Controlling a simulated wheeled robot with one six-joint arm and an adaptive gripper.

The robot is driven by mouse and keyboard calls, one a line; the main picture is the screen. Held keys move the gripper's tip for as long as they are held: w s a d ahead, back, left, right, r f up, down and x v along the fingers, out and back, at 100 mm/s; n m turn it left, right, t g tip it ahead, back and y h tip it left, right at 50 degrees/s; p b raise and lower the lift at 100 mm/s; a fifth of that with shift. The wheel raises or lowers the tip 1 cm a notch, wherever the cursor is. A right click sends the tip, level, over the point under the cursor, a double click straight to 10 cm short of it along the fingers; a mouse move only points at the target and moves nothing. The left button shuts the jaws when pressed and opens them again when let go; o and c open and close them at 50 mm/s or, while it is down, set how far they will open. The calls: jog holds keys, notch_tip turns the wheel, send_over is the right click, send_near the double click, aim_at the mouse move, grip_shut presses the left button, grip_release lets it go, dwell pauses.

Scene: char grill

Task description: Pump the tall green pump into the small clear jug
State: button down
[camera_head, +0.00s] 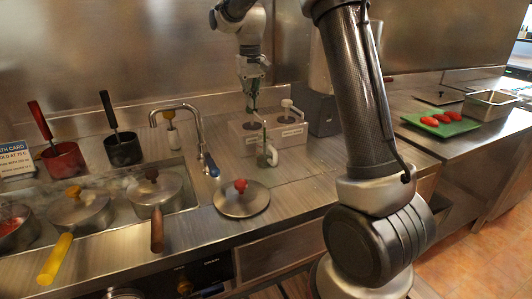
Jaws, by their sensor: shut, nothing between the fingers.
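My gripper (253,105) points down, shut and empty, directly over the left side of the steel pump box (270,136). A slim dark green piece, seemingly the tall green pump (255,113), shows just under the fingertips; I cannot tell whether they touch it. A thin green spout-like line runs down in front of the box. The small clear jug (267,157), with a pale handle side, stands on the counter in front of the box under that line. I cannot make out its contents.
A second, pale-topped pump (287,105) stands at the box's right. A red-knobbed lid (241,198) lies in front. The tap (198,130), lidded pots (157,190) and red holder (63,160) are left. A green board (438,124) and tray (490,104) are right.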

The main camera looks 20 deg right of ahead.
jog(key=shift+f, duration=1.1)
jog(key=shift+r, duration=2.25)
jog(key=shift+f, duration=2.25)
jog(key=shift+r, duration=2.25)
